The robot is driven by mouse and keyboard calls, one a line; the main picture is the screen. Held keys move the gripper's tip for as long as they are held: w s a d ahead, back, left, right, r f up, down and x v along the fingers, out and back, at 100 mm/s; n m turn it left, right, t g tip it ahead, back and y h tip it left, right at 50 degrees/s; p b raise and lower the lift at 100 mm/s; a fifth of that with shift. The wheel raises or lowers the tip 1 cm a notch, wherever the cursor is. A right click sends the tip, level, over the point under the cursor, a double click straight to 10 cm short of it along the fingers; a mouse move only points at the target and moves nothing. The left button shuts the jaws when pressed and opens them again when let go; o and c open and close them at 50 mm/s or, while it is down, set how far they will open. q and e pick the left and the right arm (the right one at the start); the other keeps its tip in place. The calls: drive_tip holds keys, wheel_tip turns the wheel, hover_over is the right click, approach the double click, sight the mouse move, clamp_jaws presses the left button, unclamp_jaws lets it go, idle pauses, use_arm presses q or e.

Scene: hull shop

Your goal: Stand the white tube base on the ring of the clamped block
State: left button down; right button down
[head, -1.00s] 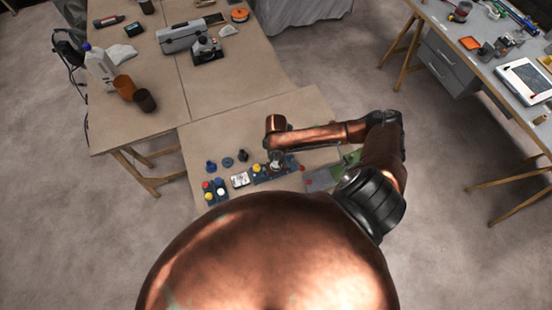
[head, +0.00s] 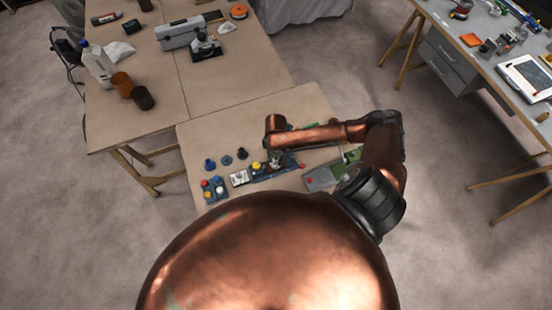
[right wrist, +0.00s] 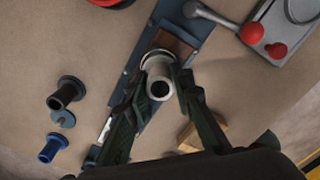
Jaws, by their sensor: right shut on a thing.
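In the right wrist view the white tube (right wrist: 159,86) stands between the fingers of my right gripper (right wrist: 160,90), which is shut on it. The tube's open end faces the camera. A pale rim (right wrist: 154,57) shows around its far end; I cannot tell whether this is the tube's base or the ring, or whether they touch. The brown block (right wrist: 174,45) sits in the blue clamp (right wrist: 183,20) just beyond the tube. In the head view my right gripper (head: 276,157) is over the blue clamp (head: 285,169), its tips small and partly hidden. My left gripper is not in view.
A black flanged piece (right wrist: 66,94), a grey-blue washer (right wrist: 62,117) and a blue flanged piece (right wrist: 52,147) stand left of the clamp. A grey fixture with a red-knobbed lever (right wrist: 251,33) is at right. The bench's (head: 225,125) back left is clear.

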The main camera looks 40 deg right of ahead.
drive_tip(key=shift+p, duration=0.65)
idle(0.5)
drive_tip(key=shift+f+b, duration=0.35)
drive_tip(key=shift+f, duration=0.25)
idle(0.4)
drive_tip(key=c, duration=2)
unclamp_jaws()
drive_tip(key=shift+o, duration=0.2)
drive_tip(key=shift+r, duration=0.1)
wheel_tip(320, 180, up, 11)
drive_tip(key=p, duration=1.1)
